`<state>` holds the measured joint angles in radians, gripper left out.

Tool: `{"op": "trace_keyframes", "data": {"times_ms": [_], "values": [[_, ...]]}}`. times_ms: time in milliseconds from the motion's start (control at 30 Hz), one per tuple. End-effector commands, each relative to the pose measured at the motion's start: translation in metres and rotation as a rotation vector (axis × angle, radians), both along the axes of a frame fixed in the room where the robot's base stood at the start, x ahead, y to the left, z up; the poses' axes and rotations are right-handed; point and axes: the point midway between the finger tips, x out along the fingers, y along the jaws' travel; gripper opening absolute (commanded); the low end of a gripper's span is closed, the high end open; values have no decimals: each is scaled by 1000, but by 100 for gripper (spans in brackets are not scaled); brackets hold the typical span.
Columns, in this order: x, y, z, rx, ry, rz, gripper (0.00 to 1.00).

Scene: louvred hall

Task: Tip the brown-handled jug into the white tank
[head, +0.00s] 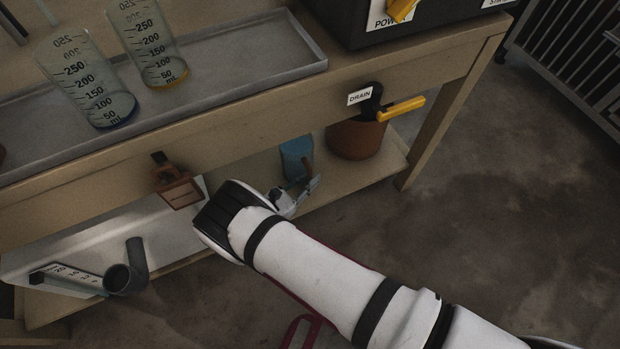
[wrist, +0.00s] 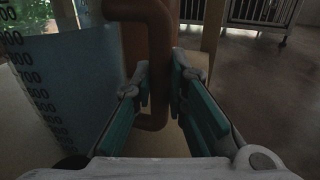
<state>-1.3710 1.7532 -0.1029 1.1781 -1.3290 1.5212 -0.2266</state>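The jug is blue and translucent and stands on the lower shelf in the head view (head: 294,155). Its brown handle (head: 307,168) faces my gripper. In the wrist view the jug's scaled wall (wrist: 75,85) fills the left side, and the handle (wrist: 158,60) rises in the middle. My gripper (wrist: 160,85) is open, with one teal-padded finger on each side of the handle. In the head view my gripper (head: 303,190) is partly hidden by my wrist. The white tank (head: 70,232) is at the lower left under the bench, with a scale strip and a grey elbow pipe (head: 126,272).
A brown pot (head: 356,139) stands right of the jug, below the yellow-levered drain valve (head: 400,109). A brown bracket (head: 176,182) hangs from the bench front. Two measuring beakers (head: 88,80) stand in a grey tray (head: 235,55) above. Floor at right is clear.

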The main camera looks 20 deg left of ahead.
Motion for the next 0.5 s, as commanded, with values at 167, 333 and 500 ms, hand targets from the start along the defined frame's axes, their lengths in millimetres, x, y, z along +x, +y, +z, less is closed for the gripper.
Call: {"op": "trace_keyframes", "data": {"times_ms": [167,333,500], "values": [[1,1,2,3,-7,1,0],[1,1,6,2,-5,1,0],[1,2,16,4,-7,1,0]]}}
